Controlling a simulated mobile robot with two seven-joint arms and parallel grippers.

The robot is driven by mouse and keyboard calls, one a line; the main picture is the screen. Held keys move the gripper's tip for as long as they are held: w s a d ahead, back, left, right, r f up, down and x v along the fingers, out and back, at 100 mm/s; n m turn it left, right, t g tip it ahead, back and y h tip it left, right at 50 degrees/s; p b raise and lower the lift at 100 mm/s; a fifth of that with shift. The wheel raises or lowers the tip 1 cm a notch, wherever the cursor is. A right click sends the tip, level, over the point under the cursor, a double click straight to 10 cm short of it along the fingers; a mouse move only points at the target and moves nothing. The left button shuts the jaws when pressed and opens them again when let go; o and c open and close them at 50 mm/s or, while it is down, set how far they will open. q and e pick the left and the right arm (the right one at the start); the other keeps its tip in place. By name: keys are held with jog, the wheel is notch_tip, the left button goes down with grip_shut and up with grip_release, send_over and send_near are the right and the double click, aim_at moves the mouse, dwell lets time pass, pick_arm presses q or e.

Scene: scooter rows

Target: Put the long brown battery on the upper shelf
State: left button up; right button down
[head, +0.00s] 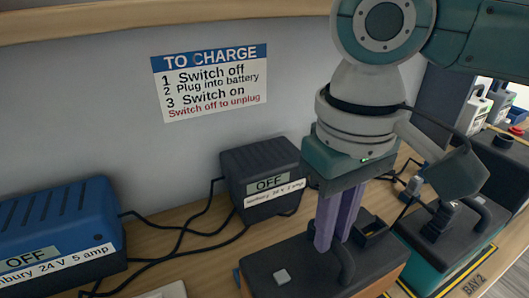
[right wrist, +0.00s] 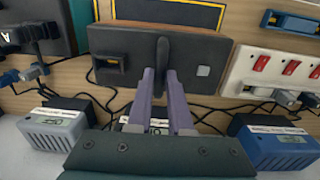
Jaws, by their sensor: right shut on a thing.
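The brown battery (head: 320,268) has a dark top, a brown side and an upright handle; it is at the bottom centre of the head view. My right gripper (head: 336,238) points down with its purple fingers shut on the handle. In the right wrist view the battery (right wrist: 205,48) lies across the upper middle, its handle between the fingertips (right wrist: 163,72). I cannot tell whether it touches the bench. A wooden shelf edge (head: 180,21) runs along the top of the head view; its upper face is hidden. My left gripper is not in view.
A black charger (head: 262,168) and a blue charger (head: 62,235) stand behind and left, with loose cables on the bench. A teal battery (head: 420,262) stands close right of the brown one. A power strip with red switches (right wrist: 268,70) shows in the wrist view.

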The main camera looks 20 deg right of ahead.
aim_at(325, 267)
jog(key=shift+f, duration=1.3)
jog(key=c, duration=1.2)
grip_release()
jog(key=shift+f, duration=0.2)
jog(key=shift+c, duration=0.2)
jog(key=o, duration=0.4)
